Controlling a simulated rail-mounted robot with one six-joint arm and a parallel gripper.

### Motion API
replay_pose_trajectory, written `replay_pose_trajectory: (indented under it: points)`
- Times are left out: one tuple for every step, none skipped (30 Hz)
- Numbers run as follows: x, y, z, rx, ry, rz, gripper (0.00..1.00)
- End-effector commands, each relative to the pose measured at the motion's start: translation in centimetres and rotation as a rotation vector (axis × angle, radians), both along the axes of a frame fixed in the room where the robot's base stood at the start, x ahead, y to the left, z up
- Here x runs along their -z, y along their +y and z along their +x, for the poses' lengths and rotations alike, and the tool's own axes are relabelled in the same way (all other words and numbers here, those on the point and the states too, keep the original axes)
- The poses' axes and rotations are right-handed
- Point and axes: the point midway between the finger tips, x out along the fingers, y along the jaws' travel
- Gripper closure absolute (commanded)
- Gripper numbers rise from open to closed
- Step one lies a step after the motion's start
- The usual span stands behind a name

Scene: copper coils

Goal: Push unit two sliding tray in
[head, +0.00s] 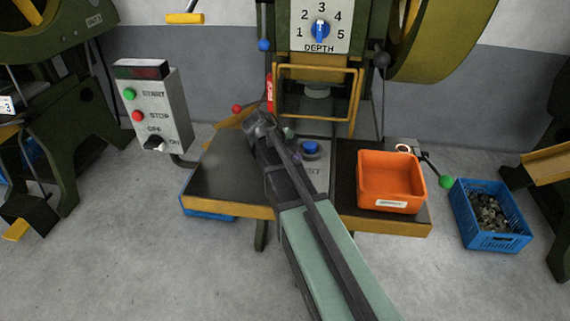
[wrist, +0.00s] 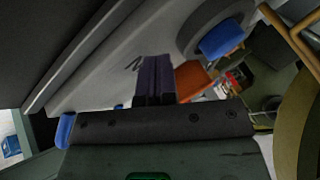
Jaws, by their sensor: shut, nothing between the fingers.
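The press in the middle of the head view has a depth dial (head: 320,28) and a raised yellow guard frame (head: 318,72). Below it, a grey sliding tray plate (head: 318,178) with partly hidden lettering lies in the table and carries a round blue piece (head: 310,147). In the wrist view the grey plate (wrist: 110,72) and the blue piece on a grey ring (wrist: 222,38) show close by. My gripper (wrist: 156,64) is shut and empty, its dark fingers over the plate, beside the ring. Contact cannot be told. My arm hides the plate's left part in the head view.
An orange bin (head: 391,183) stands on the table's right side, with a blue crate (head: 490,218) of metal pieces on the floor beyond. A control box (head: 153,108) stands left. Levers with a green knob (head: 446,182) and red knob (head: 237,108) stick out. The table's left part (head: 225,180) is clear.

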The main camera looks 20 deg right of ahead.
Motion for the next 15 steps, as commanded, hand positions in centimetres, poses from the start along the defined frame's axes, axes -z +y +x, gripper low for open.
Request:
replay_pose_trajectory:
  points:
    - [-0.04, -0.28, 0.2, 0.0, 0.0, 0.0, 1.0]
    - [-0.04, -0.39, 0.25, 0.0, 0.0, 0.0, 1.0]
    - [-0.04, -0.48, 0.3, 0.0, 0.0, 0.0, 1.0]
    - [-0.04, -0.51, 0.3, 0.0, 0.0, 0.0, 1.0]
    - [-0.05, -0.52, 0.3, 0.0, 0.0, 0.0, 1.0]
    - [-0.05, -0.52, 0.3, 0.0, 0.0, 0.0, 1.0]
    - [-0.04, -0.51, 0.29, -0.002, -0.001, 0.0, 1.0]
    - [-0.04, -0.5, 0.29, -0.002, -0.001, 0.0, 1.0]
    - [-0.05, -0.5, 0.28, -0.001, 0.0, 0.001, 1.0]
    - [-0.05, -0.5, 0.28, -0.001, 0.0, 0.001, 1.0]
    - [-0.04, -0.49, 0.28, -0.001, 0.0, 0.001, 1.0]
    - [-0.04, -0.51, 0.33, -0.001, 0.0, 0.001, 1.0]
    - [-0.04, -0.56, 0.41, 0.0, -0.001, 0.001, 1.0]
    - [-0.04, -0.63, 0.58, 0.0, -0.001, 0.001, 1.0]
    - [-0.04, -0.81, 0.9, 0.0, -0.001, 0.001, 1.0]
